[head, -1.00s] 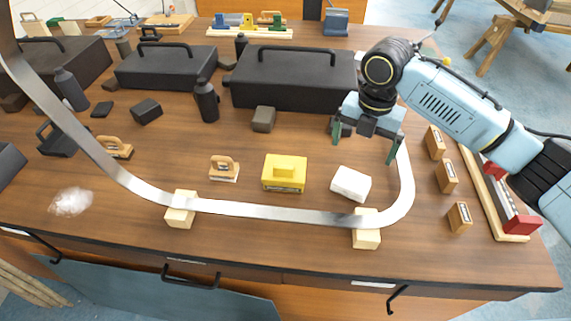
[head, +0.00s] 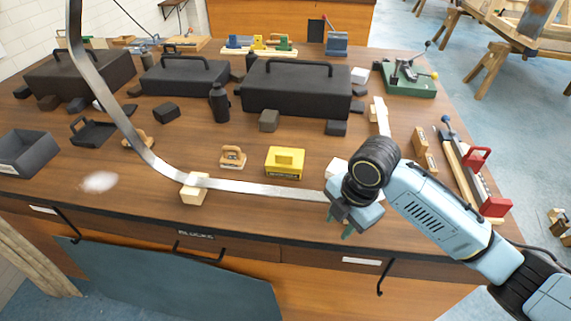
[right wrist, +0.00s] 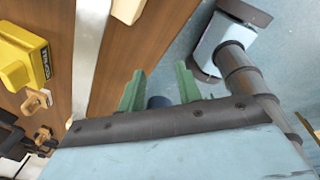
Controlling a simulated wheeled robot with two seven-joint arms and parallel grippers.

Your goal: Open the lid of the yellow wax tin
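The yellow wax tin (head: 284,167) stands on the workbench with its lid (head: 286,157) on; the lid has a raised block on top. A label shows on its front. It also shows at the left edge of the right wrist view (right wrist: 22,62), partly cut off. My right gripper (head: 342,223) is near the bench's front edge, to the right of and nearer than the tin, apart from it. In the right wrist view its green fingers (right wrist: 160,90) are spread, with no object clearly held between them. My left gripper is not in view.
A long bent metal strip (head: 250,188) runs in front of the tin on wooden blocks (head: 194,193). A small wooden-handled tool (head: 232,157) stands left of the tin, and a white block (head: 335,169) right of it. Black cases (head: 297,88) stand behind.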

